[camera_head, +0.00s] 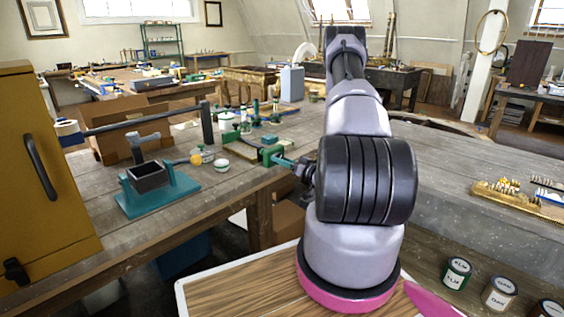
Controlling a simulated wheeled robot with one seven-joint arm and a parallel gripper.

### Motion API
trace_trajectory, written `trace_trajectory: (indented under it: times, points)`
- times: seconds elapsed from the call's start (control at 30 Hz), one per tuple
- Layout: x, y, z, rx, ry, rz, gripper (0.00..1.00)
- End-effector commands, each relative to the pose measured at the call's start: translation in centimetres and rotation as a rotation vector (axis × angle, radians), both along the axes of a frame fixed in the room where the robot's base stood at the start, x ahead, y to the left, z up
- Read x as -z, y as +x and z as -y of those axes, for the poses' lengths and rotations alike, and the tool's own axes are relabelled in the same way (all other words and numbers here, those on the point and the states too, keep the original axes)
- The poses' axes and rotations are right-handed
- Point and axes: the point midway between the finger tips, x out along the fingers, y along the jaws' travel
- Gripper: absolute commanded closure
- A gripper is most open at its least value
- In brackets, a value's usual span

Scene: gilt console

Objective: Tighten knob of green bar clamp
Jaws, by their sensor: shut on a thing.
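The green bar clamp (271,154) sits at the front edge of the wooden workbench, left of my arm. A teal-green part of it points right, toward my gripper (300,170). My gripper is small and dark here and is partly covered by my own thick arm. It is shut at the clamp's right end, where the knob is. The knob itself is hidden between the fingers, and how far it is turned cannot be seen.
On the workbench (235,185), left of the clamp, stand small jars (197,157) and a teal vise-like stand (157,190). A yellow cabinet (45,160) closes off the left. Paint cans (456,273) stand at the lower right.

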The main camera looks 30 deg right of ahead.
Motion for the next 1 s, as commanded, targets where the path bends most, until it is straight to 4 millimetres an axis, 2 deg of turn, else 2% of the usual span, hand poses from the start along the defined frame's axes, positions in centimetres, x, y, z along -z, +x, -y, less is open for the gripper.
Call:
trace_trajectory:
  times: [0.4, 1.0]
  points:
    - [0.14, -0.17, 0.16, 0.004, 0.242, -0.093, 1.0]
    - [0.12, -0.15, 0.23, 0.006, 0.305, -0.114, 1.0]
